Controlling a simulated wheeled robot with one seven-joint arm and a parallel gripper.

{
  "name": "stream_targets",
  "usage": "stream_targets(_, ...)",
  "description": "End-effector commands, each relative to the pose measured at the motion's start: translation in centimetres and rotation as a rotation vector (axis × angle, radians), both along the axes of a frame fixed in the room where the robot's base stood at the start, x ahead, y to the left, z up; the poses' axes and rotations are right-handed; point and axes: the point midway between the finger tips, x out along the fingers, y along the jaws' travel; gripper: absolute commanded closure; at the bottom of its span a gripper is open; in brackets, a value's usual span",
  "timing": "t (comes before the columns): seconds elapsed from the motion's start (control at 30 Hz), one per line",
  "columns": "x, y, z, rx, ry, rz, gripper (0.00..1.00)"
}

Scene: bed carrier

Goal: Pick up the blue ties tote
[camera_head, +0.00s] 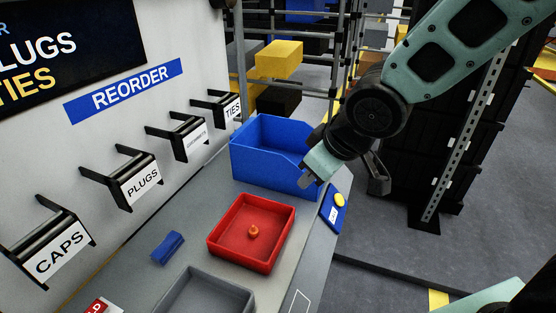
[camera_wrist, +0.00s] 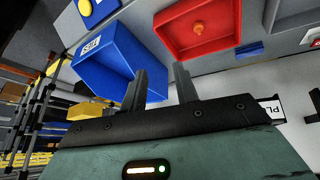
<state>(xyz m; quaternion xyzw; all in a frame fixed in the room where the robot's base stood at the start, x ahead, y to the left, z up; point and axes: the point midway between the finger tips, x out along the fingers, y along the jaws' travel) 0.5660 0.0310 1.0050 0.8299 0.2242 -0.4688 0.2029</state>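The blue ties tote (camera_head: 262,160) stands on the grey counter in the head view, behind the red bin. It is open at the top, and the part of its inside that shows looks empty. In the wrist view the tote (camera_wrist: 105,62) lies at upper left, with a small white label on one wall. My gripper (camera_wrist: 162,69) is open, with its two fingers apart and nothing seen held between them. The left finger overlaps the tote's edge in that view; I cannot tell whether it touches. In the head view my gripper hangs at the tote's right front corner and hides part of it.
A red bin (camera_head: 228,238) with a small orange piece, a grey bin (camera_head: 203,296) and a small blue piece (camera_head: 167,248) are on the counter. A blue pad with a yellow button (camera_head: 340,200) sits at its right edge. Labelled brackets (camera_head: 138,182) project from the wall.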

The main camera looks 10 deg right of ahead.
Motion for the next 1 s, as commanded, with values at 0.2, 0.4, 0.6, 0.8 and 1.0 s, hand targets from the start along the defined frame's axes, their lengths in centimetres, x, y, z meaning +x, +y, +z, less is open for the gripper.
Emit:
stream_targets(0.2,8.4,-3.7,-0.8,0.140,-0.252,0.066,0.70)
stream_targets(0.4,11.3,-6.9,-1.4,0.319,-0.385,0.202,0.70)
stream_targets(0.6,10.3,-9.1,-2.0,0.488,-0.406,0.319,0.70)
stream_targets(0.8,9.4,-9.6,-2.1,0.560,-0.398,0.367,0.70)
stream_targets(1.0,11.0,-7.1,-3.4,0.565,-0.397,0.374,0.70)
